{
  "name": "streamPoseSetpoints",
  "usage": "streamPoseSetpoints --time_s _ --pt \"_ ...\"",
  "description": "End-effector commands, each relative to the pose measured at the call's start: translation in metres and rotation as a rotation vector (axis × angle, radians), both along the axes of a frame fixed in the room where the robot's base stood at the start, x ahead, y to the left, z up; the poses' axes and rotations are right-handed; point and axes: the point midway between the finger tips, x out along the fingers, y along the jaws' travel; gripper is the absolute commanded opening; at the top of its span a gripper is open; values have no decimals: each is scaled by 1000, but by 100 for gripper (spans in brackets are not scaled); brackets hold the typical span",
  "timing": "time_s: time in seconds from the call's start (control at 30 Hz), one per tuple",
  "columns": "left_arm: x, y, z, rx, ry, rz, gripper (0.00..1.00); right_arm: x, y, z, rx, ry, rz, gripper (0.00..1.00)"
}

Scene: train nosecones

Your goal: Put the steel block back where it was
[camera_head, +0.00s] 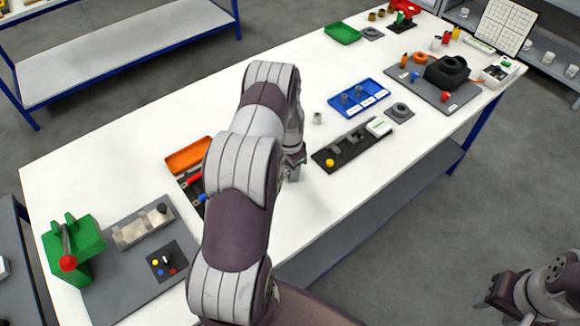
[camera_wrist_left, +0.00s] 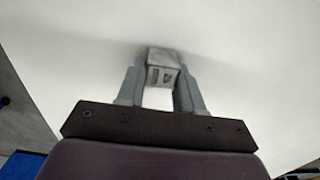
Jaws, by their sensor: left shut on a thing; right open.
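In the left wrist view a small steel block (camera_wrist_left: 163,58) with dark marks on its face sits between the two fingers of my left gripper (camera_wrist_left: 158,82). The gripper is shut on it, with plain white tabletop behind. In the head view my left gripper (camera_head: 293,172) is over the white table, just left of a black tray (camera_head: 320,158); the block is hardly visible there, and I cannot tell whether it touches the table. My right gripper (camera_head: 486,298) is open and empty, off the table at the lower right.
The black tray holds grey pieces, a yellow knob (camera_head: 330,163) and a white-green box (camera_head: 379,126). A small grey piece (camera_head: 317,118) stands behind it, near a blue tray (camera_head: 345,110). An orange bin (camera_head: 188,157) and a green fixture (camera_head: 85,240) are to the left.

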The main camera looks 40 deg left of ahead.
Motion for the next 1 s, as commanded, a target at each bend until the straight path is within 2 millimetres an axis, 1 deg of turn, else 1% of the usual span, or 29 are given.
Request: streamPoseSetpoints --time_s 0.13,0.17,0.2,0.23,0.47,0.57,0.63,0.67,0.77,0.9,1.0 --pt "0 0 -5 0 0 0 0 0 0 -5 0 0 0 51" --pt "0 0 -4 0 0 0 42 0 0 -4 0 0 0 51" --pt "0 0 -3 0 0 0 55 0 0 -3 0 0 0 51" --pt "0 0 -3 0 0 0 61 0 0 -3 0 0 0 51" --pt "0 0 -3 0 0 0 61 0 0 -3 0 0 0 51" --pt "0 0 3 0 0 0 61 0 0 2 0 0 0 51" --pt "1 0 7 1 -2 0 61 0 0 -3 0 0 0 51" --pt "1 0 12 1 -2 0 61 0 0 -5 0 0 0 51" --pt "2 1 34 3 -5 0 61 0 0 -13 0 0 0 51" --pt "1 0 72 2 -5 0 61 0 0 -24 0 0 0 51" --pt "1 0 95 2 -4 0 61 0 0 -28 0 0 0 51"
